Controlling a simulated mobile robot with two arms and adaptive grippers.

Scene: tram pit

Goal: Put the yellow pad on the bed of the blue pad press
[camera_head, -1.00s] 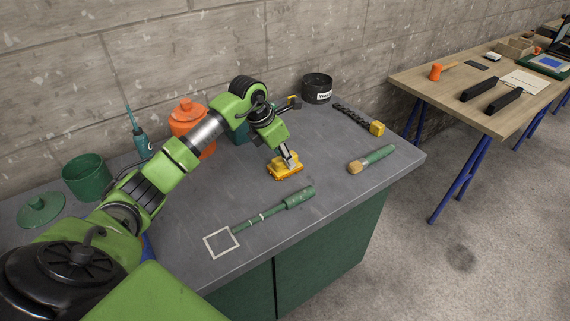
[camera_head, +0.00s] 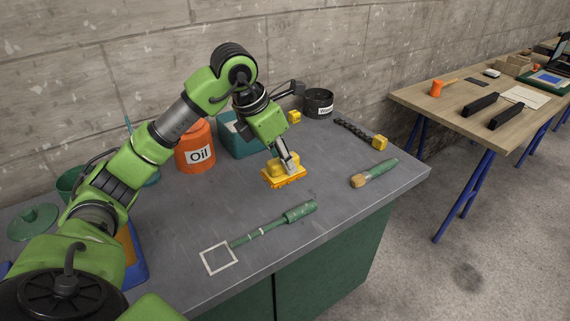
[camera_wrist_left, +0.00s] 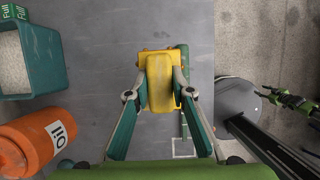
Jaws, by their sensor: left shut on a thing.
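The yellow pad (camera_head: 284,181) is over the grey bench top. My left gripper (camera_head: 289,166) points down and is shut on its raised middle part. The wrist view shows the yellow pad (camera_wrist_left: 160,82) between both fingers (camera_wrist_left: 158,96). The pad overlaps part of a green-handled tool there, and the gap below it is hard to judge. A blue thing (camera_head: 139,268) with an orange-brown inside stands at the bench's left, mostly behind my arm. I cannot tell whether it is the blue pad press. A small green and black part, seemingly my right arm, shows in the wrist view; its jaws are unclear.
An orange oil container (camera_head: 197,150) and a teal bin (camera_head: 238,138) stand at the back. The green-handled tool (camera_head: 297,212), a white square outline (camera_head: 203,262) and a brush (camera_head: 374,173) lie in front. A black can (camera_head: 318,103) and chain (camera_head: 357,131) are behind. A wooden table (camera_head: 470,110) stands right.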

